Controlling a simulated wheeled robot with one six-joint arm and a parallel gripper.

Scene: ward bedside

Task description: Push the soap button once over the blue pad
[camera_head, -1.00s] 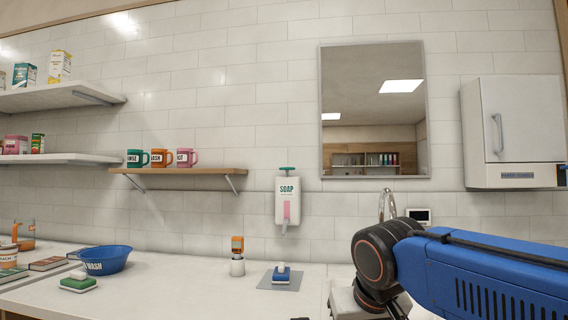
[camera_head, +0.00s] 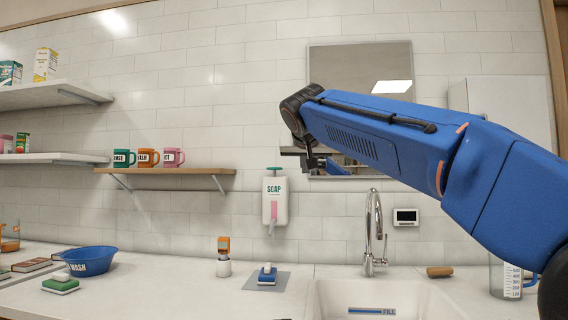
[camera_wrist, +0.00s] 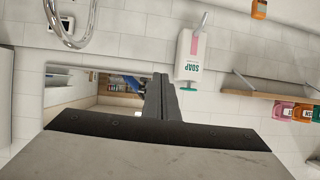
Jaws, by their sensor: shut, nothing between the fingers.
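The white soap dispenser (camera_head: 281,188) hangs on the tiled wall, with a green piece (camera_head: 275,169) on top and a pink strip (camera_head: 274,210) on its front. A spout points down below it. My gripper (camera_wrist: 160,80) is shut and empty. In the head view it is small and dark, just right of and above the dispenser. In the wrist view the dispenser (camera_wrist: 187,57) appears upside down beside the fingers, with no visible contact.
The sink (camera_head: 345,298) and tall faucet (camera_head: 372,235) are right of the pad. An orange-topped bottle (camera_head: 223,257) stands left of it. A wooden shelf (camera_head: 200,171) with several mugs is left of the dispenser. The mirror (camera_head: 340,60) is behind my arm.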

